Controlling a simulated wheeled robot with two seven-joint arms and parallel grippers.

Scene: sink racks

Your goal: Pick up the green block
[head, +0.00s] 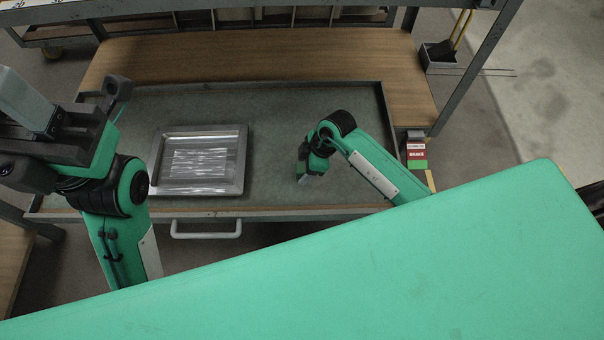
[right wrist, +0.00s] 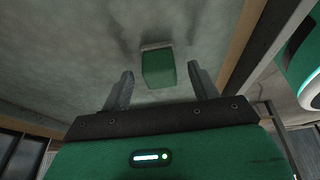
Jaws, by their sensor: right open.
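The green block (right wrist: 158,69) stands on the grey tray surface in the right wrist view. It lies between and a little beyond the two fingertips of my right gripper (right wrist: 160,72), with a gap on each side. The right gripper is open and empty. In the head view my right gripper (head: 303,172) points down over the right part of the tray, near its front edge. I cannot make out the block there; the arm seems to cover it. My left gripper (head: 112,98) is raised at the left, and its jaws are not clear.
A metal sink rack (head: 196,188) lies left of my right gripper in the grey drawer tray (head: 285,115). The tray has a raised rim and a front handle (head: 205,235). A wooden worktop (head: 250,55) runs behind. Small labelled boxes (head: 416,155) stand at the right edge.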

